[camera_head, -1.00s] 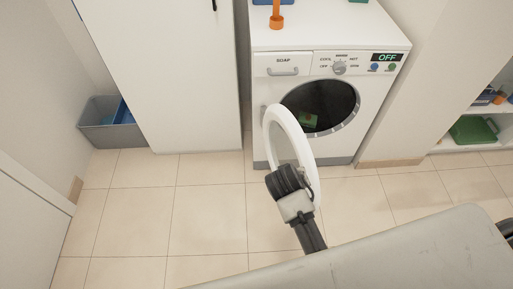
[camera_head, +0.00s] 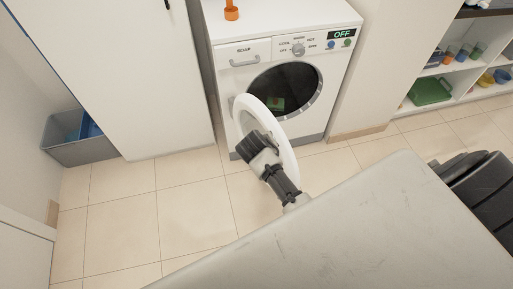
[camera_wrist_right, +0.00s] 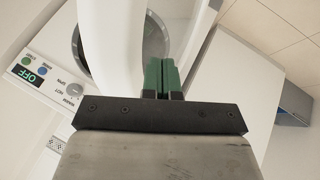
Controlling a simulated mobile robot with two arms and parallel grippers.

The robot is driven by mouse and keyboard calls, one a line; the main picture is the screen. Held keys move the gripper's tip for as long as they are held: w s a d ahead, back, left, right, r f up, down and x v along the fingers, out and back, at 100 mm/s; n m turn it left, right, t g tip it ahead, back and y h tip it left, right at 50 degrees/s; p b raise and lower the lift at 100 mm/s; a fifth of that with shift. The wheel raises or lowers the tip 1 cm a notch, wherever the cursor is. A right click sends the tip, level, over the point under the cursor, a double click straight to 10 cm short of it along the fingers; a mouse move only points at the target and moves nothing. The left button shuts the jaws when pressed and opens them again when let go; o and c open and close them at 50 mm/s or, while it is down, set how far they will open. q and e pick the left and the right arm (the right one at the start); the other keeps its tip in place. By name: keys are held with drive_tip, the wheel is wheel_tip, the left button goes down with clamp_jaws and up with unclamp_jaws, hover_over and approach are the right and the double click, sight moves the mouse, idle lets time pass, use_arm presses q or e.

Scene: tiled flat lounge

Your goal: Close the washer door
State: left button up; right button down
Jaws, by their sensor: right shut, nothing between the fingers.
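The white washer (camera_head: 335,95) stands against the wall, its panel reading OFF. Its round white door (camera_head: 290,158) is hinged at the left and stands open in front of the dark drum opening (camera_head: 302,88). A green item (camera_head: 276,104) shows inside the drum. My right gripper (camera_head: 256,140) is shut and empty, at the outward side of the door, overlapping its ring. In the right wrist view, the green fingertips (camera_wrist_right: 162,76) are together beside the white door ring (camera_wrist_right: 110,45); contact is unclear. My left gripper is out of view.
A tall white cabinet (camera_head: 120,80) is left of the washer, with a grey bin (camera_head: 80,150) beyond it. An orange item (camera_head: 231,12) stands on the washer. Shelves with a green box (camera_head: 430,92) are at right. The tiled floor (camera_head: 180,205) in front is clear.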

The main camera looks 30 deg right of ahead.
drive_tip(key=shift+d, duration=1)
drive_tip(key=shift+d+r, duration=0.1)
